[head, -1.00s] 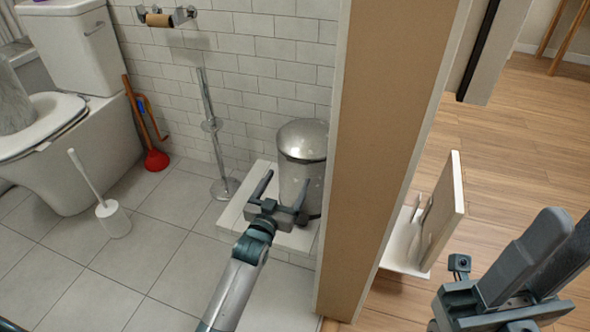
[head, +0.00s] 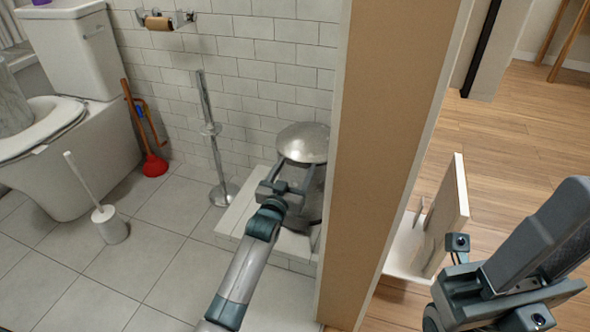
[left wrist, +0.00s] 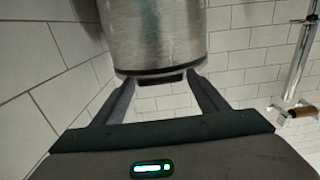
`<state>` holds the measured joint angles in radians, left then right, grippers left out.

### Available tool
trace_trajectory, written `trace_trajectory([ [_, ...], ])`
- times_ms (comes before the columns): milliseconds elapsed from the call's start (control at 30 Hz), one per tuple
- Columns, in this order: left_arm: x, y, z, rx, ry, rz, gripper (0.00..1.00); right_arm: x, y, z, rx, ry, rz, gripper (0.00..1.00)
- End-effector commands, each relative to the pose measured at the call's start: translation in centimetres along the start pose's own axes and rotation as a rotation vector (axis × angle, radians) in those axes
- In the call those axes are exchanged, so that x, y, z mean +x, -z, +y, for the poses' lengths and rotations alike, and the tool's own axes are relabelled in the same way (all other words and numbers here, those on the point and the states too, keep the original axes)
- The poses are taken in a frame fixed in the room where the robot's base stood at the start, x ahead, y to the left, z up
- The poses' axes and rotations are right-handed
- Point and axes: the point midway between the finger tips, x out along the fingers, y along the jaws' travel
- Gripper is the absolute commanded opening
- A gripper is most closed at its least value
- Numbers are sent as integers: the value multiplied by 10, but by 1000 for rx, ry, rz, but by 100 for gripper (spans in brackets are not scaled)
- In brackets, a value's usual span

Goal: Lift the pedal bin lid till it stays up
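The steel pedal bin has a domed lid (head: 303,143), which looks down in the head view, and stands on a white step against the tiled wall. In the left wrist view, which looks upside down, the bin body (left wrist: 155,35) ends in a dark rim with a small dark tab (left wrist: 160,77). My left gripper (head: 292,177) is in front of the bin with its fingers apart. Its fingertips (left wrist: 160,82) lie either side of the tab; I cannot tell whether they touch the bin. My right gripper (head: 560,225) is at the lower right, away from the bin; its finger gap is unclear.
A wall end (head: 385,150) stands close to the right of the bin. A chrome stand (head: 215,140) is to its left, with a paper roll (head: 159,22) above. A plunger (head: 154,166), toilet brush (head: 108,220) and toilet (head: 75,155) are farther left. The tiled floor between is clear.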

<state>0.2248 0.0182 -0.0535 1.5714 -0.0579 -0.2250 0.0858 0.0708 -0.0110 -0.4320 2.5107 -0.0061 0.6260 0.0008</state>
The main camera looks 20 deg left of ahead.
Motion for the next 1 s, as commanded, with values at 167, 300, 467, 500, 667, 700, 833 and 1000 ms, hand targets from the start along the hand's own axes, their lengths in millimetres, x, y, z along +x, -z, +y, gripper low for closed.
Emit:
trace_trajectory([
  [167,0,0,0,0,0,0,23,-2,0,1,-2,-1,-4,31],
  [300,0,0,0,0,0,-1,19,-2,0,1,-3,2,-7,31],
  [467,0,3,0,0,0,-6,19,0,1,2,-8,6,-8,31],
  [500,0,4,0,0,0,-8,19,0,1,3,-11,5,-9,31],
  [667,0,10,0,0,0,-24,19,2,4,9,-32,0,-26,31],
  [700,0,12,0,0,0,-30,19,-3,5,11,-41,1,-43,31],
  [833,0,18,0,0,0,-51,19,-8,4,15,-59,0,-80,31],
  [1000,1,27,0,-1,0,-84,19,-13,6,18,-81,-2,-121,31],
])
